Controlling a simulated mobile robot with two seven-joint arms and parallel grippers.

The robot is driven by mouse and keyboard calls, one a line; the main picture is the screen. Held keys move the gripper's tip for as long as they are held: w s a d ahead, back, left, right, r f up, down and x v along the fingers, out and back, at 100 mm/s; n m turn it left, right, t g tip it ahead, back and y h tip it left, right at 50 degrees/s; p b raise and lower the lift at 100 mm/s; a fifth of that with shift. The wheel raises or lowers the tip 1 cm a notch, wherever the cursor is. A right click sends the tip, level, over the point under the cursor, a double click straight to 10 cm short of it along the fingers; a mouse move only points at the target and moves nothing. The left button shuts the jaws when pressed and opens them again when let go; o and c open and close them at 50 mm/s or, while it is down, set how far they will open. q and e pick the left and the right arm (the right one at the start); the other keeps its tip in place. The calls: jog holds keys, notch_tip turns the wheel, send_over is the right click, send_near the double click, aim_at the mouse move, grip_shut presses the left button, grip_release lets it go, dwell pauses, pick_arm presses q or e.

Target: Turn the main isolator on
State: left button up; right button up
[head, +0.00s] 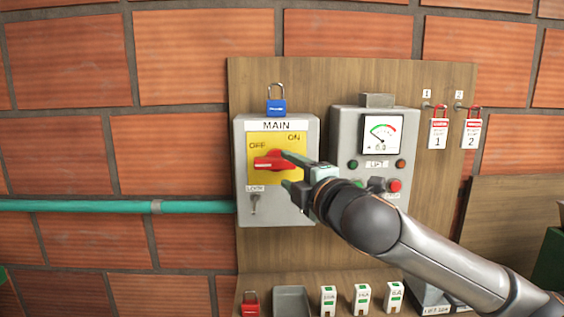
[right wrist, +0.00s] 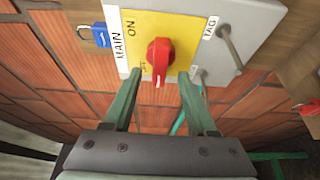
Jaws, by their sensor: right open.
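The main isolator (head: 303,214) is a grey box on a wooden board, with a yellow plate marked OFF and ON. Its red handle (head: 268,162) lies roughly level, pointing left on the OFF side. The handle (right wrist: 160,58) also shows in the right wrist view. My right gripper (head: 287,169) is open in front of the plate, coming from the right. In the right wrist view its fingertips (right wrist: 159,74) are on either side of the handle's line, with visible gaps. I cannot tell how deep they reach. My left gripper is not in view.
A blue padlock (head: 276,104) is at the isolator's top. A meter box (head: 345,125) with buttons stands close on the right. Red tags (head: 438,132) hang farther right. A green pipe (head: 90,206) enters from the left. A red padlock (head: 250,304) and a grey tray (head: 291,300) are below.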

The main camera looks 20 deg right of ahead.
aim_at(279, 165)
jog(key=shift+w+a+p, duration=0.15)
jog(key=shift+w, duration=0.75)
jog(key=shift+w+a+p, duration=0.1)
jog(key=shift+w+p, duration=0.05)
jog(key=shift+w, duration=0.75)
grip_shut()
